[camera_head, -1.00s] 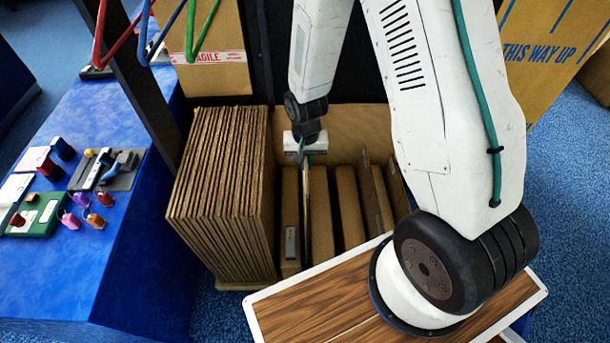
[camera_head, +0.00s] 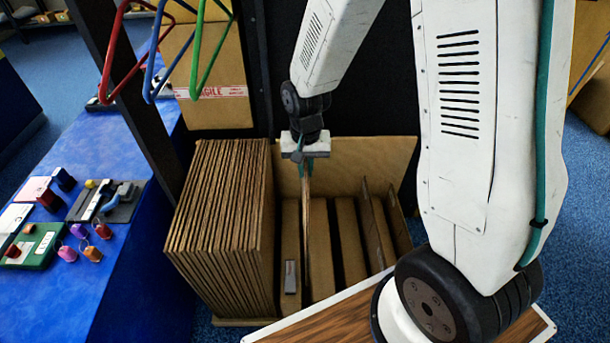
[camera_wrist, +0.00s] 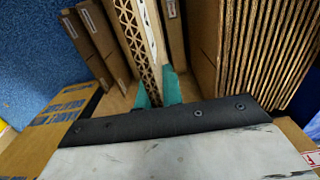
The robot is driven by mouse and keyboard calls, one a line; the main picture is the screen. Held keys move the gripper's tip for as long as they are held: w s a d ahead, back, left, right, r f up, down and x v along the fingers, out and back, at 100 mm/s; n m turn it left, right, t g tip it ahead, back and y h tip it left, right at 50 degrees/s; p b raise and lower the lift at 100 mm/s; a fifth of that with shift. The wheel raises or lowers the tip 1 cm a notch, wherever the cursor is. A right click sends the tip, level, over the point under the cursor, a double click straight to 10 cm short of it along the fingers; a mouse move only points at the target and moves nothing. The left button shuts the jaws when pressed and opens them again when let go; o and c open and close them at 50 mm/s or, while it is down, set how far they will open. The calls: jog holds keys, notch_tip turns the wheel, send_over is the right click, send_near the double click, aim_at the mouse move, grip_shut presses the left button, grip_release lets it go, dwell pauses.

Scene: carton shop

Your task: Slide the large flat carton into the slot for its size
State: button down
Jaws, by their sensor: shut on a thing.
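My gripper (camera_head: 305,168) is above the middle of a divided rack (camera_head: 350,160), pointing down. Its teal fingers are shut on a thin flat carton (camera_head: 306,215), which stands upright, edge towards the head camera. In the wrist view the carton (camera_wrist: 130,35) shows a corrugated edge between the teal fingertips (camera_wrist: 156,90). It stands among the rack's upright brown dividers (camera_head: 351,235), with a divider close on either side. I cannot tell how deep its lower edge sits or whether it touches them.
A dense block of upright brown cardboard sheets (camera_head: 220,215) stands just left of the carton. A wood-topped surface (camera_head: 335,325) lies in front of the rack. A blue table (camera_head: 130,255) with small items is at left. Coloured hangers (camera_head: 160,50) hang at upper left.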

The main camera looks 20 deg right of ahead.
notch_tip(320, 180, up, 23)
jog(key=shift+r, duration=0.2)
dwell(1.3)
